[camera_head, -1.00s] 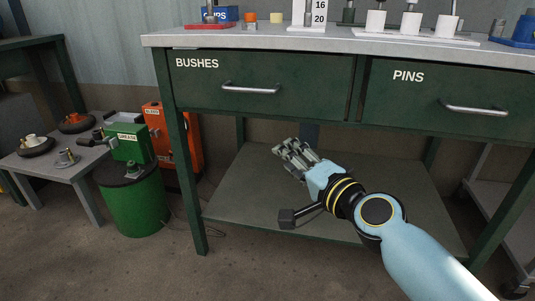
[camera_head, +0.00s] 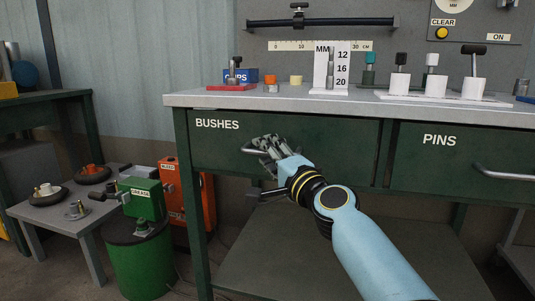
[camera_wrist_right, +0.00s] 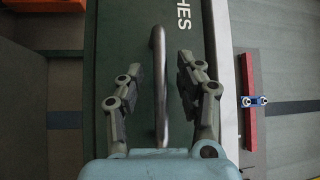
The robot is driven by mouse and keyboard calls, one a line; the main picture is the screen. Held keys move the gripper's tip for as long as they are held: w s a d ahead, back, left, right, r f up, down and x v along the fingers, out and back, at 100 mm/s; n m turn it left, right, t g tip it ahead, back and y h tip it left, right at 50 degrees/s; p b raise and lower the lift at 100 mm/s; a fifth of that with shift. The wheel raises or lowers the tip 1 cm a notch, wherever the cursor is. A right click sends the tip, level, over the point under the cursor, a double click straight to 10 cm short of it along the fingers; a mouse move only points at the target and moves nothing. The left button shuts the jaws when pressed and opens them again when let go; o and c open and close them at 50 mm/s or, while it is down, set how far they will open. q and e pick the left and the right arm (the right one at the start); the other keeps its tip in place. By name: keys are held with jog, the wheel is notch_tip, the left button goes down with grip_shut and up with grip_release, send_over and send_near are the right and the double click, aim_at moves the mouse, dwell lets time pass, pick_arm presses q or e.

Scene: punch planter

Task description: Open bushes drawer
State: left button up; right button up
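The BUSHES drawer (camera_head: 340,143) is a dark green front at the left of the bench, flush with the bench frame. Its silver bar handle (camera_head: 248,150) shows at its left end, with the rest hidden behind my right gripper. In the right wrist view the handle (camera_wrist_right: 158,85) runs between the two fingers. My right gripper (camera_head: 265,144) is at the handle. It also shows in the right wrist view (camera_wrist_right: 150,80), with fingers apart on either side of the bar and gaps on both sides. My left gripper is not in view.
The PINS drawer (camera_head: 462,155) with its own handle is at the right. The bench top (camera_head: 280,100) holds a size gauge (camera_head: 330,68) and several white blocks. A green drum (camera_head: 140,262), a red-orange cabinet (camera_head: 172,195) and a low table (camera_head: 70,212) stand to the left.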

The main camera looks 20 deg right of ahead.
grip_shut()
jog(key=shift+f, duration=0.1)
dwell(0.5)
